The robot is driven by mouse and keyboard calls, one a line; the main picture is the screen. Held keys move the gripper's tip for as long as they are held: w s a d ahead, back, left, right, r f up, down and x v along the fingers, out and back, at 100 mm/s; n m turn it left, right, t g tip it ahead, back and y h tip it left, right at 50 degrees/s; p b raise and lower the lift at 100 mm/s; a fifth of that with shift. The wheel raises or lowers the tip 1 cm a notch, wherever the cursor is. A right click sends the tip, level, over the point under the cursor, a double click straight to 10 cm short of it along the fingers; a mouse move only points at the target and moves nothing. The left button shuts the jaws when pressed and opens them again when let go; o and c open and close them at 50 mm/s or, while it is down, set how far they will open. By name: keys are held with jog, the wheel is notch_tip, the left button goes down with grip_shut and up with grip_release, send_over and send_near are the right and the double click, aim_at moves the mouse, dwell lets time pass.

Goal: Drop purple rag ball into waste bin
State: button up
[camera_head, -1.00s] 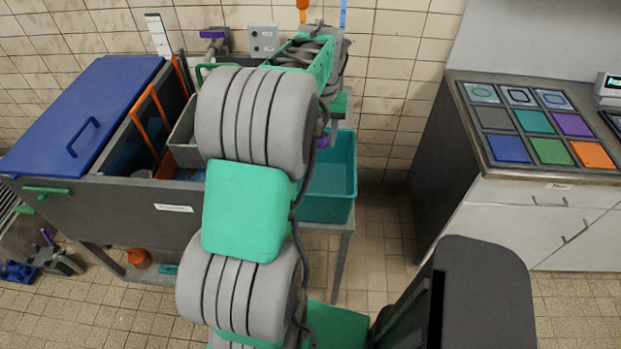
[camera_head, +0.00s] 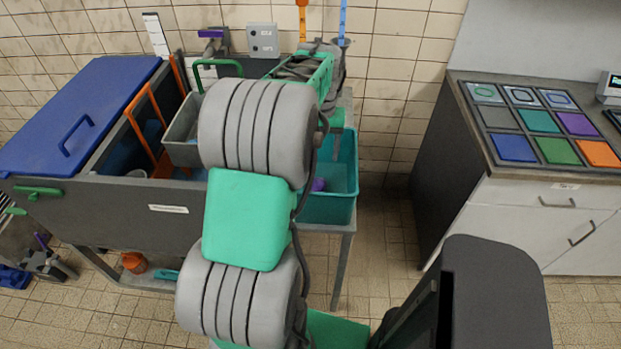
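The purple rag ball (camera_head: 318,185) shows as a small purple patch inside the teal waste bin (camera_head: 338,208), low against its left side. Part of it is hidden behind my arm. The bin stands at the right end of the grey trough unit, with its right half in view. The end of my arm, with my gripper (camera_head: 337,118), hangs above the bin's back edge. The fingers are mostly hidden behind my own arm links, so I cannot see whether they are open. The ball is well below the gripper and apart from it.
Left of the bin is a grey trough (camera_head: 110,215) with a blue lid (camera_head: 75,120), a grey tray (camera_head: 183,130) and an orange handle (camera_head: 150,125). A counter (camera_head: 480,150) with coloured tiles stands at the right. The floor between is clear.

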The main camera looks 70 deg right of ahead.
jog(key=shift+o, duration=0.4)
jog(key=shift+r, duration=0.15)
notch_tip(320, 180, up, 8)
jog(key=shift+f+b, duration=0.2)
jog(key=shift+b, duration=0.15)
